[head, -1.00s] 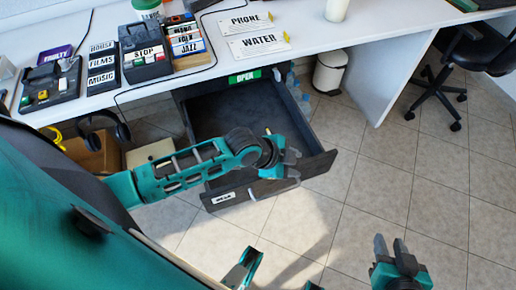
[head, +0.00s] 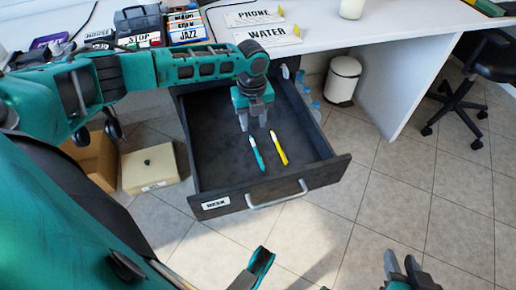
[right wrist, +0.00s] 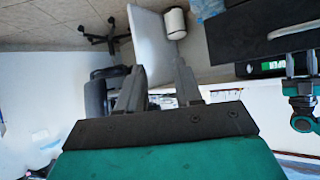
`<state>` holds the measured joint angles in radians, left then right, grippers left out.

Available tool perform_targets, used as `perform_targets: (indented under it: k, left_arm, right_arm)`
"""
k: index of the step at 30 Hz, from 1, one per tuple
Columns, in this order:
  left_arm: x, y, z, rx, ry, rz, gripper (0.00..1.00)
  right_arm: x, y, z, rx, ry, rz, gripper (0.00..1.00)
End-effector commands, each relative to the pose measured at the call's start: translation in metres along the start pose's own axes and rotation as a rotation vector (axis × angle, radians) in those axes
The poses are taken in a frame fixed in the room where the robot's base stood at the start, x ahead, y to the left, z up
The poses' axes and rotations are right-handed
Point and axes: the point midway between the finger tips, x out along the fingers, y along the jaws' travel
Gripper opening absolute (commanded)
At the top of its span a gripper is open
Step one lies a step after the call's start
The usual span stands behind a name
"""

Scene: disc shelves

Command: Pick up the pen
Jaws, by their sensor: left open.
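Two pens lie apart on the floor of an open dark drawer (head: 215,150). One pen is teal and white (head: 257,154), the other yellow and white (head: 277,148). My left gripper (head: 253,126) points down over the drawer, open and empty, just behind the pens' far ends in the head view. I cannot tell its exact height above them. My right gripper (head: 405,270) is low at the bottom right of the head view, away from the drawer. In the right wrist view its fingers (right wrist: 160,85) stand apart with nothing held between them.
The drawer front has a metal handle (head: 277,196). The white desk (head: 330,32) stands above the drawer and carries boxes and signs. A box (head: 150,168) stands left of the drawer. A white bin (head: 343,80) and office chair (head: 478,88) stand right. Tiled floor is clear in front.

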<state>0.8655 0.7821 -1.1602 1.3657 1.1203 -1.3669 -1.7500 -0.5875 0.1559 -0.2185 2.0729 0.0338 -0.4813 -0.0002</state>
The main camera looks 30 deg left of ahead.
Motion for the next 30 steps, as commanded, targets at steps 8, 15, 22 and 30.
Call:
perform_targets:
  k: [8,15,22,30]
  left_arm:
    - [0.043,-0.001,-0.001,0.000,-0.001,-0.002,0.41]
    - [0.060,-0.002,-0.004,0.001,-0.001,-0.002,0.41]
    - [0.094,-0.004,-0.009,-0.002,0.000,-0.002,0.41]
    - [0.098,-0.004,-0.009,-0.001,-0.001,-0.003,0.41]
  right_arm:
    - [0.007,-0.003,0.011,0.011,-0.012,-0.007,0.35]
    - [0.010,-0.006,0.011,0.019,-0.004,-0.011,0.35]
    - [0.017,-0.008,0.020,0.017,-0.012,-0.021,0.35]
    - [0.016,-0.011,0.012,0.015,-0.004,-0.027,0.35]
